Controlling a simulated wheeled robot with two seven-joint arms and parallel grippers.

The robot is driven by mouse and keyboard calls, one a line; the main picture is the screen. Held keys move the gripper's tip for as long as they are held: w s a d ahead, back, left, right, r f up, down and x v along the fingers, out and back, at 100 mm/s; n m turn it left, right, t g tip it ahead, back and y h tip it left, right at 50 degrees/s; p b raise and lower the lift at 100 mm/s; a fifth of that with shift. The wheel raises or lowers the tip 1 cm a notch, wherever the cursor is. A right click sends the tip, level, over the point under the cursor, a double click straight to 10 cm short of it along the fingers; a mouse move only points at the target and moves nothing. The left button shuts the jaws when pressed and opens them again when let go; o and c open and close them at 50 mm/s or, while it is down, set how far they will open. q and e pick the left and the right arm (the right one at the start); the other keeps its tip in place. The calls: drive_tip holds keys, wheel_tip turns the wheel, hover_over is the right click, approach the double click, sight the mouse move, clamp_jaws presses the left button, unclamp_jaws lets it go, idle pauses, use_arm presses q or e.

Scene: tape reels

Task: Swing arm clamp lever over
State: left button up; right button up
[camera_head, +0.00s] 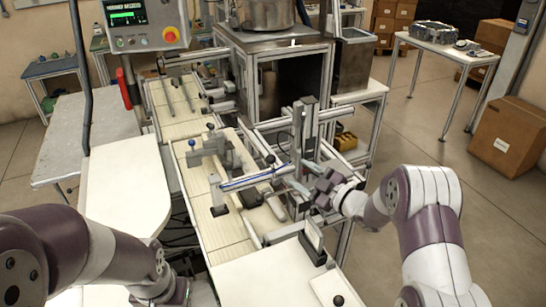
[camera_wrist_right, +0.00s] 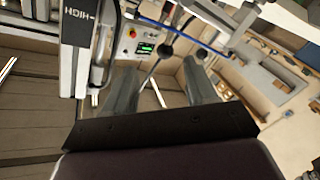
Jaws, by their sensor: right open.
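My right gripper (camera_head: 286,174) reaches in from the right beside the upright metal post (camera_head: 306,125). It is open, and in the right wrist view its two fingers (camera_wrist_right: 158,68) stand apart. A thin lever with a black ball knob (camera_wrist_right: 166,52) shows between the fingers in that view; I cannot tell whether either finger touches it. What seems to be the same black knob (camera_head: 270,159) shows just left of the fingertips in the head view. A second dark knob (camera_wrist_right: 200,57) is near the right finger. My left arm is at lower left; its fingers are out of frame.
A horizontal rail with a blue line (camera_head: 245,180) crosses left of the gripper. The post with a HIGH label (camera_wrist_right: 77,25) stands close at left in the wrist view. A control panel (camera_head: 142,24) is at back left. The floor at right is clear near the cardboard box (camera_head: 511,136).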

sight(268, 158)
drive_tip(key=shift+n+y, duration=0.3)
drive_tip(key=shift+y, duration=0.1)
drive_tip(key=p+x, duration=0.1)
drive_tip(key=x, duration=0.3)
drive_tip(key=p+x, duration=0.2)
drive_tip(key=x, duration=0.1)
drive_tip(key=p+x, duration=0.1)
drive_tip(key=x, duration=0.3)
drive_tip(key=shift+s+a+r, duration=0.1)
drive_tip(key=shift+a+r, duration=0.15)
drive_tip(key=shift+a, duration=0.35)
drive_tip(key=shift+w+a+p, duration=0.3)
drive_tip(key=shift+w+a, duration=0.05)
drive_tip(key=shift+a, duration=0.15)
clamp_jaws()
